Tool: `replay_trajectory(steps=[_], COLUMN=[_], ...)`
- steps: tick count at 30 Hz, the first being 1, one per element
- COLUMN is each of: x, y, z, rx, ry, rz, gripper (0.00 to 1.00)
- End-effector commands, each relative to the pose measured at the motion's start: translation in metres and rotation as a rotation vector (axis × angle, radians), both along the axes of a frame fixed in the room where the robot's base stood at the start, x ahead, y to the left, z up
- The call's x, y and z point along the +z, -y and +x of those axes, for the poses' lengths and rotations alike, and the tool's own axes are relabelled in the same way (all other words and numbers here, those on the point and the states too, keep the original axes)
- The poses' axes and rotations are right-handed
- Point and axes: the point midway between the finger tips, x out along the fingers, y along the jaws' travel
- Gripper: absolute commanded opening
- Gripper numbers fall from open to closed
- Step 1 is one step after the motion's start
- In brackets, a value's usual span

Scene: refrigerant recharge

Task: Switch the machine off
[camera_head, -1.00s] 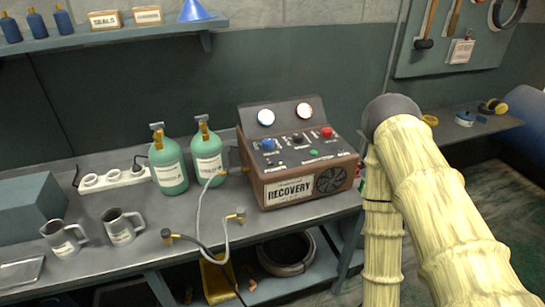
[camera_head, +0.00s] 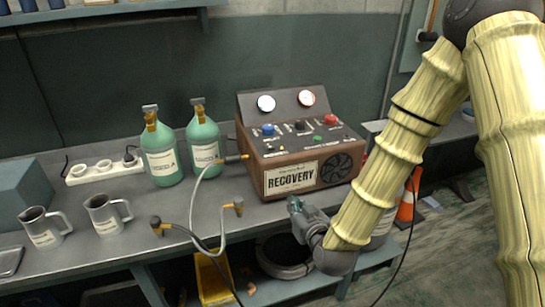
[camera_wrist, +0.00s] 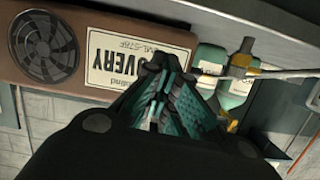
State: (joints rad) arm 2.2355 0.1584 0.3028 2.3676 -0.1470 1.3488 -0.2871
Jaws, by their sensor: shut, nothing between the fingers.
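The brown recovery machine (camera_head: 300,145) stands on the bench, with a white RECOVERY label, a fan grille, two round gauges and a sloped top panel. The panel carries a blue knob (camera_head: 268,129), a black knob (camera_head: 299,125), a red knob (camera_head: 330,119) and a green button (camera_head: 318,138). My gripper (camera_head: 293,204) is shut and empty, in front of the machine's lower front near the bench edge. In the wrist view the gripper (camera_wrist: 160,120) covers part of the label on the machine's front (camera_wrist: 70,45). The panel controls are not visible in the wrist view.
Two green cylinders (camera_head: 160,155) stand left of the machine, and a grey hose (camera_head: 197,205) runs from its left side. A power strip (camera_head: 105,170) and two mugs (camera_head: 103,217) are further left. An orange cone (camera_head: 405,208) stands on the floor at right.

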Motion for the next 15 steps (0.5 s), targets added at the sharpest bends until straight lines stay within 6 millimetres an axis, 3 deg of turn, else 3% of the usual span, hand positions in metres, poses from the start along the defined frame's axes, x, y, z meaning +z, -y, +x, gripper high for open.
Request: replay_trajectory(steps=[3,7,11,15], x=[0.058,0.109,0.139,0.149], y=[-0.015,-0.025,-0.029,-0.03], z=[0.023,0.031,0.033,0.034], rx=[0.004,0.004,0.0,-0.001], ry=[0.194,0.342,0.424,0.449], rz=[0.031,0.056,0.07,0.073], gripper=[0.0,0.0,0.0,0.0])
